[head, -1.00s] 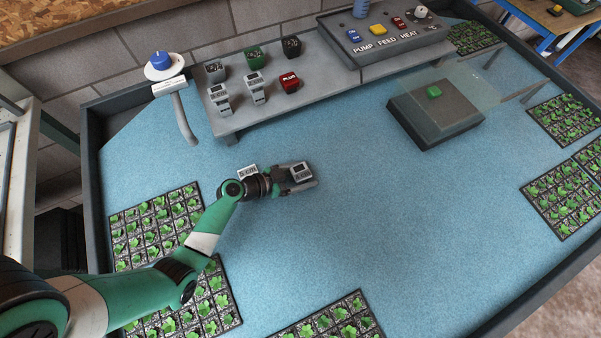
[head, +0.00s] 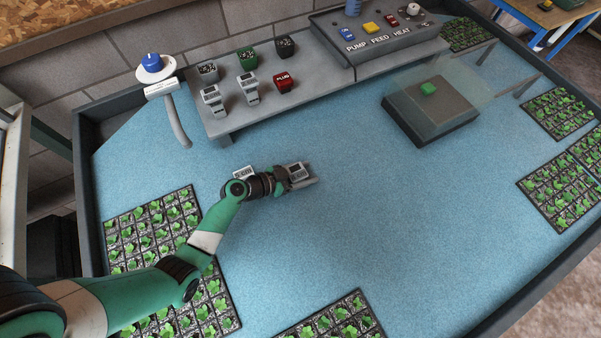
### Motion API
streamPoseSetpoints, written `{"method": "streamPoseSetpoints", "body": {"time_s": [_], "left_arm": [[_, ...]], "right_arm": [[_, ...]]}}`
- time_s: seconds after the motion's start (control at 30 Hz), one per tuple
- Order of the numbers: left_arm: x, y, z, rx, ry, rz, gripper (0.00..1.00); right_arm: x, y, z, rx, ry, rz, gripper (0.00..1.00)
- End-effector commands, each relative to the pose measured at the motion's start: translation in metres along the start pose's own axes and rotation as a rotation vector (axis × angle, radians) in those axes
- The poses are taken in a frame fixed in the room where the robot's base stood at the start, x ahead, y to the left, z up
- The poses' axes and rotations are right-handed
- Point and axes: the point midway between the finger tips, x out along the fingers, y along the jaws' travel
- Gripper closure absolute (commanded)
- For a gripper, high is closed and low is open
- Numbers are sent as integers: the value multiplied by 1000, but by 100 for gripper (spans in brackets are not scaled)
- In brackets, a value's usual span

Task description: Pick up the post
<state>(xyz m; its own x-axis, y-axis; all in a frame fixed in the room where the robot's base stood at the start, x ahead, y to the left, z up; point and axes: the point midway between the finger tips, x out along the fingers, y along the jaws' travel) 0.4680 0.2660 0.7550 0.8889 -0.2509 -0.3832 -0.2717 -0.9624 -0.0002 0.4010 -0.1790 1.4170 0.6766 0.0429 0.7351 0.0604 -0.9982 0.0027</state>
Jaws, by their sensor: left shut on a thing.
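My left gripper (head: 291,177) is low over the blue mat, left of its middle. It is shut on a small grey piece with a dark display (head: 298,170), which lies between its fingers. The fingers hide part of this piece, and I cannot tell whether it touches the mat. A similar pale piece with a dark label (head: 243,173) is just behind my wrist, partly hidden by it. No piece is clearly marked as the post. My right gripper is not in view.
A grey shelf (head: 228,124) at the back carries several small blocks and meters. A control panel (head: 385,45), a curved grey spout (head: 178,122) and a dark box with a green button (head: 428,89) stand around. Seedling trays (head: 152,232) line the edges. The mat's middle (head: 370,220) is clear.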

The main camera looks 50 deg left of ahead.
Motion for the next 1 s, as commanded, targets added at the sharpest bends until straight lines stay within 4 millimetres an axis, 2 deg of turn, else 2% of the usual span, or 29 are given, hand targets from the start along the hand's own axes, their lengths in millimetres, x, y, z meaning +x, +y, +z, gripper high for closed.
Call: {"method": "streamPoseSetpoints", "body": {"time_s": [0.17,0.3,0.37,0.57,0.6,0.8,1.0], "left_arm": [[-4,0,-11,0,2,0,93],[-13,0,-33,3,3,0,93],[-25,6,-42,1,1,1,93],[-78,36,-80,1,1,1,93],[-88,45,-75,-2,-3,2,93],[-130,77,-78,-2,-2,1,93],[-147,90,-80,0,1,1,93]], "right_arm": [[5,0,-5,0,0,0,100],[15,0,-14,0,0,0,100],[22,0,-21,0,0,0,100],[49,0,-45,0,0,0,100],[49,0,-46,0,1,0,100],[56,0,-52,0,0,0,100],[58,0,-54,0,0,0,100]]}}
